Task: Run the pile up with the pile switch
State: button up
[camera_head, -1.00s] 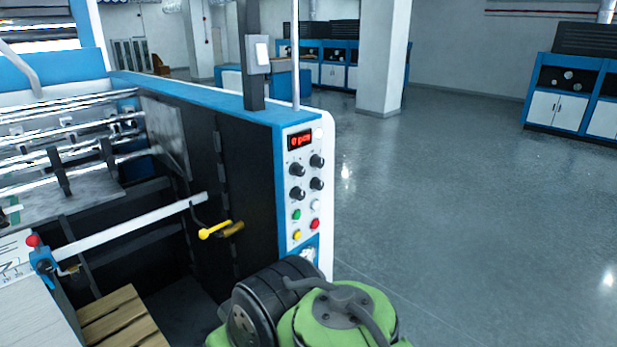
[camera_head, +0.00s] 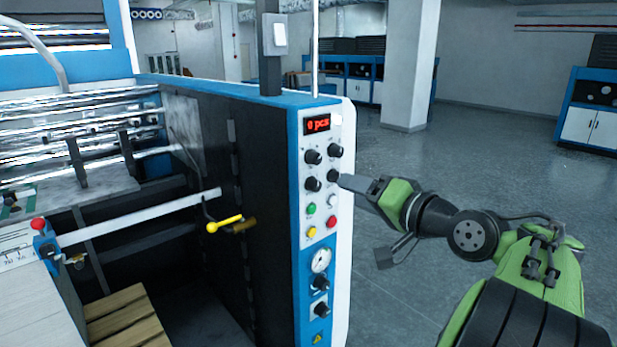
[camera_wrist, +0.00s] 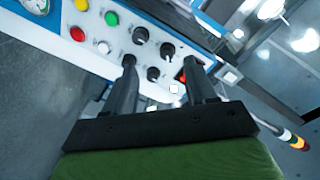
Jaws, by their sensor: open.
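The control panel (camera_head: 343,240) is on the end of the blue and black machine. It has black knobs below a red display (camera_head: 317,124): an upper left knob (camera_head: 313,157), upper right knob (camera_head: 335,150), lower left knob (camera_head: 313,184) and lower right knob (camera_head: 333,175). The labels are too small to read, so I cannot tell which is the pile switch. My gripper (camera_head: 347,182) is open, its tips close to the lower right knob; contact is unclear. In the wrist view, my open gripper (camera_wrist: 162,65) points at the panel, with a knob (camera_wrist: 153,73) between the fingers.
Green (camera_head: 311,208), white, red (camera_head: 331,222) and yellow (camera_head: 311,233) buttons sit below the knobs. A gauge (camera_head: 321,260) and two more knobs are lower. A yellow-handled lever (camera_head: 225,224) and a wooden pallet (camera_head: 125,315) are to the left. The floor on the right is clear.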

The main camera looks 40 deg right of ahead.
jog(key=s+d+m+t, duration=0.1)
jog(key=s+d, duration=0.1)
jog(key=p, duration=0.5)
send_near(318, 160)
jog(key=shift+h, duration=0.3)
jog(key=w, duration=0.8)
jog(key=shift+w, duration=0.3)
grip_shut()
jog(key=shift+f+b, duration=0.1)
jog(key=shift+b, duration=0.35)
